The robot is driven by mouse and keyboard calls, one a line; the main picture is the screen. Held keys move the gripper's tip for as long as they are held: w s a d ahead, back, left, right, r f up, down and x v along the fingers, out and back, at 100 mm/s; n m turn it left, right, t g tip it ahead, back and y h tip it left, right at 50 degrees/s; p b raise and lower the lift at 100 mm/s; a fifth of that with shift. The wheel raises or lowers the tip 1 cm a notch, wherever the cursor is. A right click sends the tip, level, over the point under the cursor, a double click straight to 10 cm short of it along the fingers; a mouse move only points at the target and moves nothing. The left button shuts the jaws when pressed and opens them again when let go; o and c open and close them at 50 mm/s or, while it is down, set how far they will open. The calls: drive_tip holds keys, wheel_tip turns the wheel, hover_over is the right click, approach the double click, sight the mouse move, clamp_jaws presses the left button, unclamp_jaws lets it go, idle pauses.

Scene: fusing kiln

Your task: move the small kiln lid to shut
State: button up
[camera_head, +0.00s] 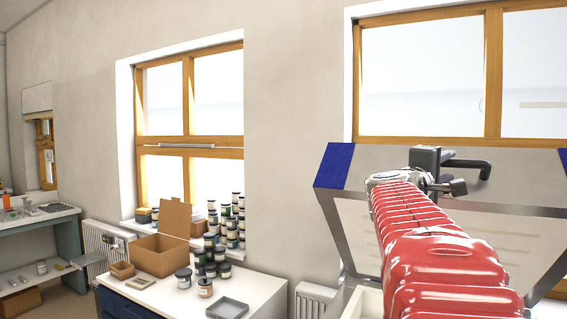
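The small kiln lid (335,165) stands raised at the right of the head view, with blue corners and a grey metal frame. A black bar handle (468,163) shows at its upper edge. My red arm reaches up in front of the lid and hides much of its middle. My gripper (440,178), dark and grey, is at the arm's far end, close beside the handle. Whether its fingers touch or enclose the handle cannot be made out. The kiln body is mostly hidden or below the frame; a pale edge (366,302) shows beside my arm.
A white-topped cabinet (262,293) stands left of the kiln, bearing a cardboard box (160,257), several jars (205,287) and a grey tray (227,308). A radiator (315,300) is on the wall between. A window (430,75) is behind the lid. Another bench (40,220) stands far left.

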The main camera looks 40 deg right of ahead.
drive_tip(key=shift+d+r, duration=0.15)
drive_tip(key=shift+d, duration=0.9)
drive_tip(key=shift+w, duration=0.1)
drive_tip(key=shift+c, duration=0.4)
clamp_jaws()
